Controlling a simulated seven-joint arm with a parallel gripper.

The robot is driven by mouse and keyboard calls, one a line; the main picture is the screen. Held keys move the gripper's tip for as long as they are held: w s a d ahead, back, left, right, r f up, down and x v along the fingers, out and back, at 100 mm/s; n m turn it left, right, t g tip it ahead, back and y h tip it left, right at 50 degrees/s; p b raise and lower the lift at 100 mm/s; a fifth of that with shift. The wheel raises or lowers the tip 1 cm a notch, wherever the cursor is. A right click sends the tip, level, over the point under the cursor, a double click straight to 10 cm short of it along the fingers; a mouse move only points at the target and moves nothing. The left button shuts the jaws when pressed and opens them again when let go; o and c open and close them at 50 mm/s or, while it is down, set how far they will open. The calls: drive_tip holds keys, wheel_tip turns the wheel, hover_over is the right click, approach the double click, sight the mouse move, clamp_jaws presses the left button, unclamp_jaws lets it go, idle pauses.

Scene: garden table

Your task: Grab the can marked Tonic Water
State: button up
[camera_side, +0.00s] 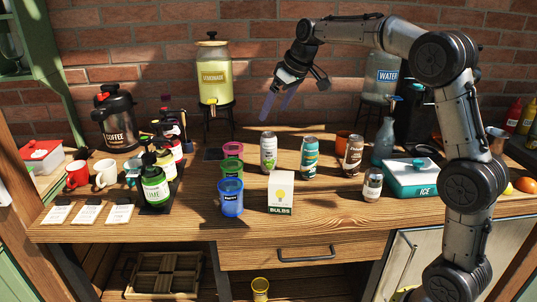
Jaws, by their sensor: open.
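Several cans stand upright on the wooden table: a white and green can (268,152), a teal can (309,157), a brown and silver can (352,155) and a shorter silver can (372,185) nearer the front edge. Their lettering is too small to read, so I cannot tell which is marked Tonic Water. My gripper (275,108) is open and empty. It hangs above the back of the table, over the white and green can in the picture and apart from all the cans.
A bulbs box (281,194) and blue (231,197) and green (232,168) cups stand in front and left of the cans. A lemonade dispenser (214,85) is behind left. A teal ice box (411,178) and a bottle (384,142) stand right.

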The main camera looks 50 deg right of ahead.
drive_tip(key=g, duration=0.1)
hover_over(273, 136)
drive_tip(key=s, duration=0.3)
wheel_tip(273, 136, down, 5)
drive_tip(key=shift+m, duration=0.3)
drive_tip(key=x, duration=0.8)
drive_tip(key=shift+w, duration=0.2)
drive_tip(key=shift+w+x, duration=0.15)
drive_tip(key=shift+x, duration=1.25)
drive_tip(key=shift+w+x, duration=0.1)
drive_tip(key=shift+x, duration=1.3)
drive_tip(key=shift+r, duration=0.1)
drive_tip(key=shift+c, duration=0.2)
drive_tip(key=shift+r, duration=0.1)
clamp_jaws()
